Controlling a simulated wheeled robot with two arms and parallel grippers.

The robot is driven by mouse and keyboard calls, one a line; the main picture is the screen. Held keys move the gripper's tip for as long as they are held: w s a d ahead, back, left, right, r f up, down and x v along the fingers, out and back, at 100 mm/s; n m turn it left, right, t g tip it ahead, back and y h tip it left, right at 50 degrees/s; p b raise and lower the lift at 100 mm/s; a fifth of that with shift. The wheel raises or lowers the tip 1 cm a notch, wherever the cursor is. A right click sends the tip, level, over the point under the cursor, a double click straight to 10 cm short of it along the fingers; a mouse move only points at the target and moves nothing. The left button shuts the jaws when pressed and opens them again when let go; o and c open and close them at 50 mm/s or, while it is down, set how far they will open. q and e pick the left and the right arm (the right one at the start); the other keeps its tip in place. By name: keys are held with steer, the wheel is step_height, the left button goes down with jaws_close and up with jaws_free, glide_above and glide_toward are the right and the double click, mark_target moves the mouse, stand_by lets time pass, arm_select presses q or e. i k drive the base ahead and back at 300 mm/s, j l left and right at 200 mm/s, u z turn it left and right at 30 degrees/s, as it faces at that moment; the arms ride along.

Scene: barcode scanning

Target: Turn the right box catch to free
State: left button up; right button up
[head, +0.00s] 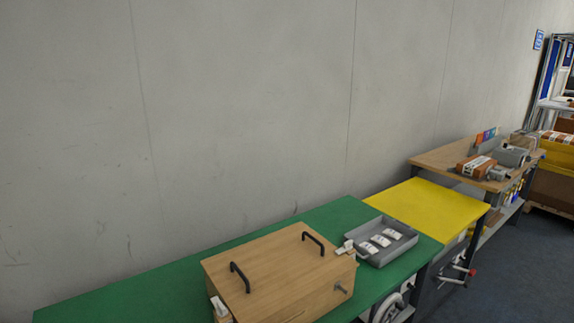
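A wooden box (275,272) with two black handles on its lid sits on the green table top (130,287) at the lower middle. A small light-coloured catch (346,246) shows at the box's right side, near the lid edge. Another light piece (219,306) shows at its left front corner. A grey metal knob or bolt (341,289) sticks out of the right part of the box's front. The catches are too small to tell how they are turned. Neither of my grippers is in view.
A grey tray (405,243) with several white items stands on the green table just right of the box. A yellow table (428,208) adjoins it. A wooden bench (425,160) with brown-orange boxes and devices stands farther right. The green surface left of the box is clear.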

mark_target(347, 246)
steer(key=i+l, duration=0.2)
steer(key=i+l+u, duration=0.15)
steer(key=l, duration=0.25)
steer(key=i+l, duration=0.2)
steer(key=i+l+u, duration=0.15)
steer(key=l, duration=0.25)
